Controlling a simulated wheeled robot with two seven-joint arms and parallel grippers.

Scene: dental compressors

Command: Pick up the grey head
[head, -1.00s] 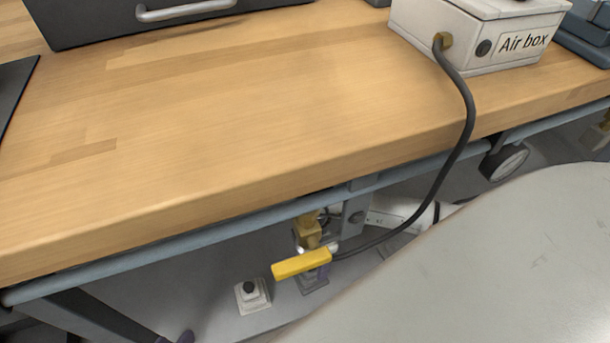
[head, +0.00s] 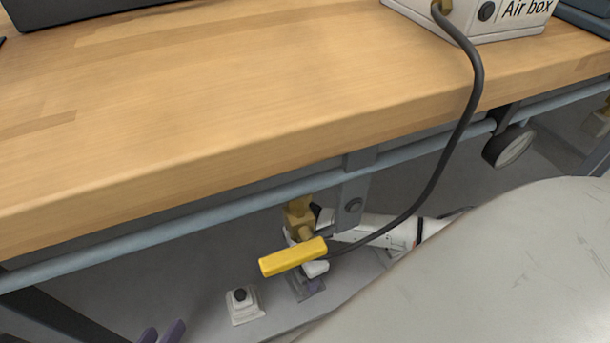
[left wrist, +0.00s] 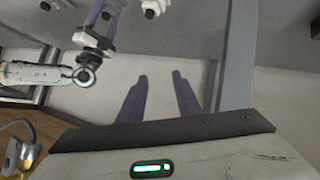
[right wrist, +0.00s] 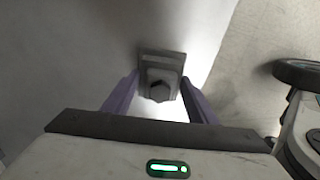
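In the right wrist view a grey head (right wrist: 161,78), with a square stepped base and a dark knob, sits between the purple fingers of my right gripper (right wrist: 160,84). The fingers stand on either side of it, and I see no clear grip. In the head view that spot is partly hidden behind the yellow handle (head: 293,257). My left gripper (head: 161,333) shows only its fingertips at the bottom edge of the head view. In the left wrist view its fingers (left wrist: 160,76) are apart with nothing between them.
The wooden bench top (head: 200,110) fills the upper head view, with the air box (head: 490,22) on it. A black hose (head: 470,110) hangs from the box. A white head (head: 243,306) with a dark knob stands below the bench. A dark round gauge (head: 510,147) hangs under the edge.

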